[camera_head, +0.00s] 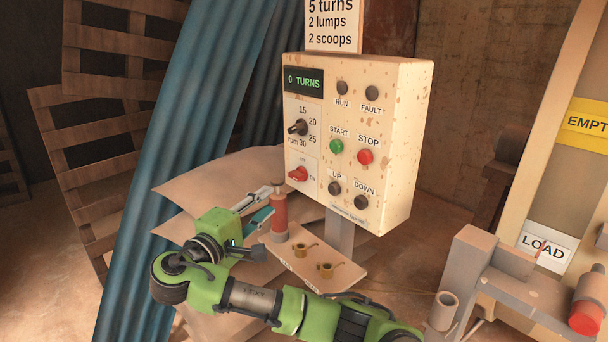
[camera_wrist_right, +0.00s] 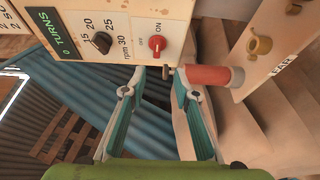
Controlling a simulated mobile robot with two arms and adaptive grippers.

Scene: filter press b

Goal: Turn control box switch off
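The control box (camera_head: 400,140) is a worn cream panel on a post, with a display reading "0 TURNS". Its red rotary switch (camera_head: 297,173), at the lower left, has "ON" and "OFF" labels; I cannot tell its setting for sure. The switch (camera_wrist_right: 157,43) also shows in the right wrist view, just beyond the gap between my fingertips. My right gripper (camera_head: 266,203) is open and empty, below and left of the switch in the head view. In the wrist view its fingertips (camera_wrist_right: 160,76) stand apart, not touching the switch. My left gripper is not in view.
A red cylinder (camera_head: 279,217) stands on the small shelf (camera_head: 345,270) below the box, very close to one right finger. Brass-coloured pieces (camera_head: 326,269) sit there too. The rpm knob (camera_head: 298,127) is above the switch. Blue corrugated sheets (camera_head: 190,130) stand left.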

